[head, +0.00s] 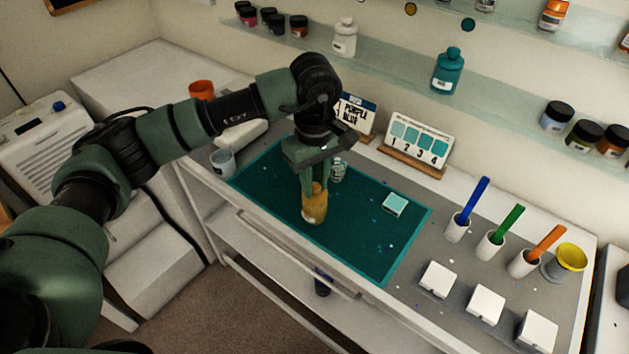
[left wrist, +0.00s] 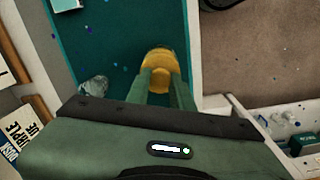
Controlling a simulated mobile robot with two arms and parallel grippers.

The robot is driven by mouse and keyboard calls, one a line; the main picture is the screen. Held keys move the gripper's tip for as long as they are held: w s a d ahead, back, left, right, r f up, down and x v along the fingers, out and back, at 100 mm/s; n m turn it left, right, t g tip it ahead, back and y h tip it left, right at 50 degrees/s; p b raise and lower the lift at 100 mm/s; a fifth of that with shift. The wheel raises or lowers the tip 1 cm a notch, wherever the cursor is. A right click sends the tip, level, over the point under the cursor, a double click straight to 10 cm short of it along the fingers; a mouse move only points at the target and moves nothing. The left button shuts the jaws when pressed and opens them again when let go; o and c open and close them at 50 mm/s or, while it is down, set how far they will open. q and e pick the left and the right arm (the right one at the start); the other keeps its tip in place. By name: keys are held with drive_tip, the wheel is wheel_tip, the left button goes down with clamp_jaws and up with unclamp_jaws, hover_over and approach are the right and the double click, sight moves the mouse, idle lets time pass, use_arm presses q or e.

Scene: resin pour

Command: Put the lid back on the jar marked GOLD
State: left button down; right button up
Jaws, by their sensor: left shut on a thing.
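My left gripper (head: 314,184) points down over the teal mat (head: 360,250) and is shut on a gold-coloured jar (head: 315,205). The jar stands close to the mat's front edge and seems to have a pale label, too small to read. Whether its base touches the mat I cannot tell. In the left wrist view the gold jar (left wrist: 162,64) shows between the finger ends. The fingers hide its upper part, so I cannot tell whether a lid is on it. I make out no separate gold lid. My right gripper is not in view.
A clear small glass (head: 338,170) stands just behind the jar. A pale turquoise square (head: 395,204) lies on the mat. Cups with coloured sticks (head: 458,226), white blocks (head: 438,279) and a yellow funnel-like cup (head: 570,257) stand right. A grey cup (head: 222,161) stands left.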

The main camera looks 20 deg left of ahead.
use_arm(q)
drive_tip(key=shift+b, duration=0.35)
idle(0.3)
idle(0.4)
drive_tip(key=shift+f+b, duration=0.2)
drive_tip(key=shift+b, duration=0.25)
drive_tip(key=shift+b, duration=0.4)
idle(0.8)
drive_tip(key=c, duration=1.1)
unclamp_jaws()
drive_tip(key=shift+c, duration=0.2)
drive_tip(key=shift+o, duration=0.3)
drive_tip(key=o, duration=0.4)
